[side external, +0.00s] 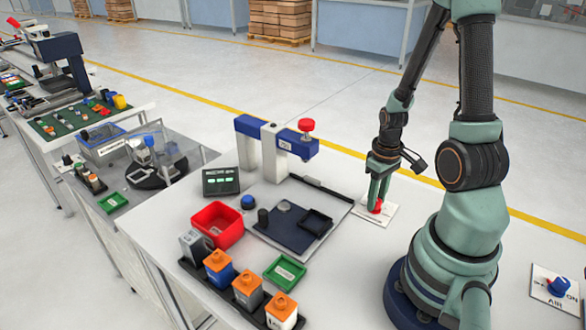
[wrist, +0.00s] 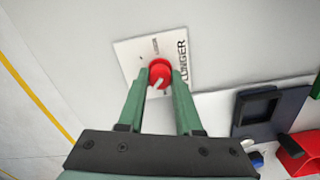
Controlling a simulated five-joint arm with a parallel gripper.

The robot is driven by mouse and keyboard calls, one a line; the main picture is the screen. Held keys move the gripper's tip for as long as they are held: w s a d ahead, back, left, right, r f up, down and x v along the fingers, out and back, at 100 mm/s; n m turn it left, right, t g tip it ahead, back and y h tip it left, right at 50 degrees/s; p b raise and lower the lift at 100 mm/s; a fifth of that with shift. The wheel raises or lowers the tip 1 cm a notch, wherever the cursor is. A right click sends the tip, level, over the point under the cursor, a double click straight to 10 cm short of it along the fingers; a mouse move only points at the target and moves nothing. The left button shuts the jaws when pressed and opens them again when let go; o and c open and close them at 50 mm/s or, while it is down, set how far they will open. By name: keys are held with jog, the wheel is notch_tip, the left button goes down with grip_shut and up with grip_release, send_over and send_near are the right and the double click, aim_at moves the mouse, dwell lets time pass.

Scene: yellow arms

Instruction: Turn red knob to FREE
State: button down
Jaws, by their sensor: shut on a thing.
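The red knob (wrist: 160,68) sits on a white label plate (wrist: 128,52) whose large lettering reads "LUNGER", with its start covered. The plate's small markings are too small to read. A white pointer line on the knob points toward the lower left in the wrist view. My gripper (wrist: 162,78) is shut on the knob, one green finger on each side. In the side view my gripper (side external: 376,202) points straight down over the knob (side external: 378,208), and its fingers hide part of it. The white plate (side external: 387,215) lies flat on the table.
A blue knob (side external: 558,286) on an AIR plate lies at the far right. Left of my gripper stand a blue-and-white press with a red top knob (side external: 307,125), a dark fixture plate (side external: 270,235), a red bin (side external: 215,212) and a green tray (side external: 285,287).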

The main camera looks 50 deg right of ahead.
jog(key=shift+n, duration=0.3)
jog(key=c, duration=0.6)
grip_release()
jog(key=shift+r, duration=0.1)
notch_tip(320, 180, up, 12)
jog(key=shift+f, duration=0.1)
dwell(0.3)
